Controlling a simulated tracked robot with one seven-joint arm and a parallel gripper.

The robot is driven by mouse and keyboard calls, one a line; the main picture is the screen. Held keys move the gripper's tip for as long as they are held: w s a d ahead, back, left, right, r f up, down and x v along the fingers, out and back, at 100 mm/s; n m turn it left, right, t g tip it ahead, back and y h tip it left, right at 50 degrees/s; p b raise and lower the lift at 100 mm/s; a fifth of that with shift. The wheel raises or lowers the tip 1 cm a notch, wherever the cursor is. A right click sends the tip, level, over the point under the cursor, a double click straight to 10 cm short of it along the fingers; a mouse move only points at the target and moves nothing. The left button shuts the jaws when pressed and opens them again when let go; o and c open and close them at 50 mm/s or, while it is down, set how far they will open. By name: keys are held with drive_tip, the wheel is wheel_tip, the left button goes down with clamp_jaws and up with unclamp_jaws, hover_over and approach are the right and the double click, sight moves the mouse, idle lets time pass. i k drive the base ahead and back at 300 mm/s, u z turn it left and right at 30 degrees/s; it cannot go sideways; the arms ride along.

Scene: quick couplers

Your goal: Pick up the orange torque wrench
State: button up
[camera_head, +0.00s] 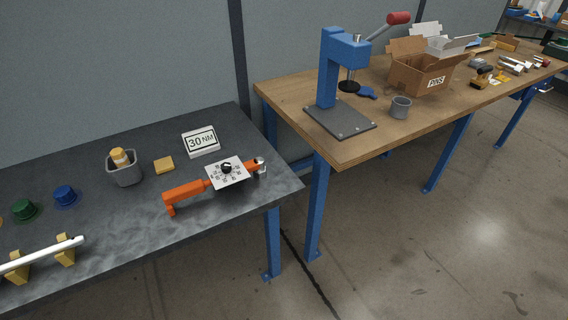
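The orange torque wrench (184,192) lies on the dark grey bench (120,232) near its right end. Its orange handle points to the left and its metal head (260,166) to the right. A white square dial plate (228,172) with a black knob sits around the middle of the wrench and hides part of its shaft.
Behind the wrench are a "30 NM" sign (201,142), a yellow block (164,165) and a grey cup (124,173) holding a bottle. Green (24,209) and blue (65,196) caps and a white bar (40,255) on yellow stands are left. A blue press (330,70) stands on the wooden bench.

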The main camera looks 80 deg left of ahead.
sight(222, 182)
drive_tip(key=z, duration=0.6)
drive_tip(key=i, duration=0.25)
drive_tip(key=u, duration=2.3)
drive_tip(key=i, duration=0.2)
drive_tip(key=u, duration=2.3)
drive_tip(key=i, duration=1.05)
drive_tip(key=z, duration=0.4)
